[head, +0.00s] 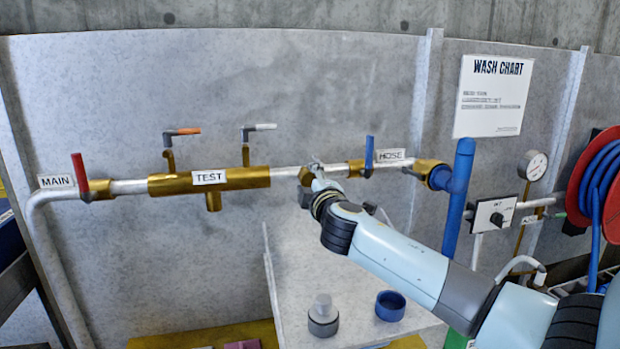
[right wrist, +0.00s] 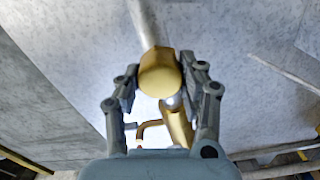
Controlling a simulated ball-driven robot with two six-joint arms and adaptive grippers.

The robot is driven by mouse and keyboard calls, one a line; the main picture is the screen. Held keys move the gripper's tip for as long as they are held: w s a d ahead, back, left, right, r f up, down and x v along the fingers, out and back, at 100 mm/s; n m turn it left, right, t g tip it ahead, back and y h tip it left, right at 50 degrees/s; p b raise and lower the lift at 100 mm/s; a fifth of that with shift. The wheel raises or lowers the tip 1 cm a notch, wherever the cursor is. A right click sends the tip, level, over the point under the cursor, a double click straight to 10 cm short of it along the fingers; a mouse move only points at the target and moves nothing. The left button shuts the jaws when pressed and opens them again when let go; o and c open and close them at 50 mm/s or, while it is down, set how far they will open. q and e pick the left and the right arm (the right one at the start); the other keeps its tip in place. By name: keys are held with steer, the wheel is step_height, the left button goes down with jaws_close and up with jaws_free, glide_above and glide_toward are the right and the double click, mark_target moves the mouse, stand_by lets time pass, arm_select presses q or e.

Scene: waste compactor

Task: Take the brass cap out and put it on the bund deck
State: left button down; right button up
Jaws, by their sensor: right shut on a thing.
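The brass cap (right wrist: 159,76) is a rounded gold piece on the end of a pale pipe, between the two fingers of my right gripper (right wrist: 162,88) in the right wrist view. The fingers are shut on it from both sides. In the head view my right gripper (head: 313,184) is at the pipe run, just left of the blue lever, and the cap (head: 305,175) shows only partly behind it. A pale grey deck (head: 360,285) lies below the pipes; I cannot tell for sure that it is the bund deck. My left gripper is not in view.
On the deck stand a grey cylinder (head: 323,318) and a blue cup (head: 390,306). The pipe bears a red lever (head: 79,172), an orange lever (head: 185,131), a white lever (head: 262,127) and a blue lever (head: 369,153). A blue pipe (head: 458,205) stands at right.

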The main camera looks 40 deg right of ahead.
steer(key=n+p, duration=0.2)
steer(key=n, duration=0.3)
steer(key=o, duration=1.3)
steer(key=shift+c, duration=0.2)
steer(key=shift+c, duration=0.4)
